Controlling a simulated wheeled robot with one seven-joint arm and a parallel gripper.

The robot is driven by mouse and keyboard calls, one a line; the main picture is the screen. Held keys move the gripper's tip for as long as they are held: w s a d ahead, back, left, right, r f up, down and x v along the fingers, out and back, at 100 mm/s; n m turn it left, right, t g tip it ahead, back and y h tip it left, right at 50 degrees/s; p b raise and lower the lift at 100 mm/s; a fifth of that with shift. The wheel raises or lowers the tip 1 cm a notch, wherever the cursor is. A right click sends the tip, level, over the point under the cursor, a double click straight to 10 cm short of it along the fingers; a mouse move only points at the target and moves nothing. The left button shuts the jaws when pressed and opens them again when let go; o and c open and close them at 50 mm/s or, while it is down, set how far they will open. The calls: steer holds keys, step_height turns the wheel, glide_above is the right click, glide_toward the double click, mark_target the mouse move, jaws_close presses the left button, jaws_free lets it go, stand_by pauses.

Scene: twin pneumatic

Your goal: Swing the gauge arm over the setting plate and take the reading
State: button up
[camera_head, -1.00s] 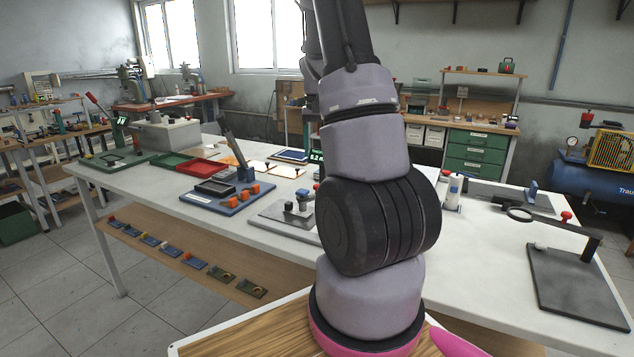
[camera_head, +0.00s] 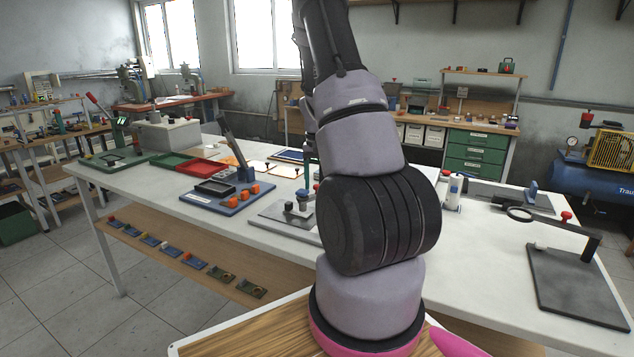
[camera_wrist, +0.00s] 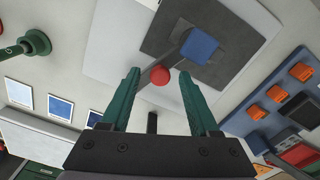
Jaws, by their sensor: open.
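In the wrist view, a grey gauge arm (camera_wrist: 176,57) with a blue block (camera_wrist: 200,45) and a red knob (camera_wrist: 160,75) lies over a dark square plate (camera_wrist: 228,28). A paler grey base (camera_wrist: 120,50) lies under it. My gripper (camera_wrist: 158,82) has two green fingers standing apart. The red knob shows between their tips; I cannot tell how far beyond them it is. In the head view, a light grey base (camera_head: 270,221) with small metal parts is partly hidden behind my arm. I cannot tell the setting plate or any reading.
A blue board (camera_head: 222,207) with orange blocks stands left of the base; red (camera_head: 203,170) and green trays lie behind. The white table (camera_head: 470,250) has bare room between.

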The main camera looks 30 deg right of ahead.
jaws_close()
stand_by(1.4)
